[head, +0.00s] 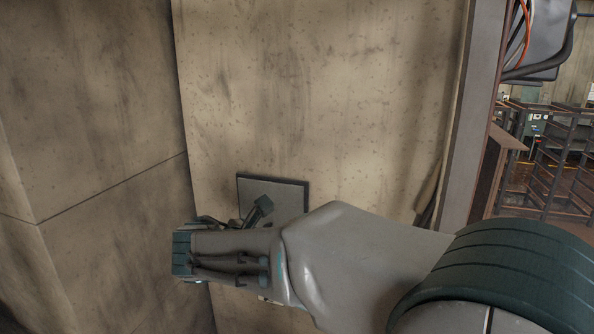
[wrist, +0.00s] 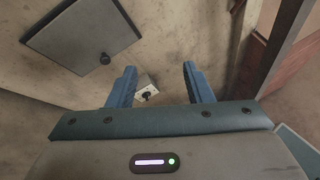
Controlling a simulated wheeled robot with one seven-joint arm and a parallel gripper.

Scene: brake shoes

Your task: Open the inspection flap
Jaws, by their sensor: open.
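The inspection flap (head: 285,191) is a square grey panel with a dark edge, low on the stained beige wall. In the head view my arm and wrist hide its lower part. It also shows in the wrist view (wrist: 75,32) at the upper left, with a round dark knob (wrist: 105,58) near its lower right corner. It looks shut, lying along the wall. My gripper (wrist: 157,80) is open and empty, its two blue fingers apart, to the lower right of the flap in the wrist view. No finger touches the knob.
A small pale box with a black knob (wrist: 147,92) shows between my fingers, farther off. A brown metal post (head: 473,120) stands right of the wall panel. Metal racks (head: 560,160) stand at the far right. Another wall section (head: 90,110) meets the panel at left.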

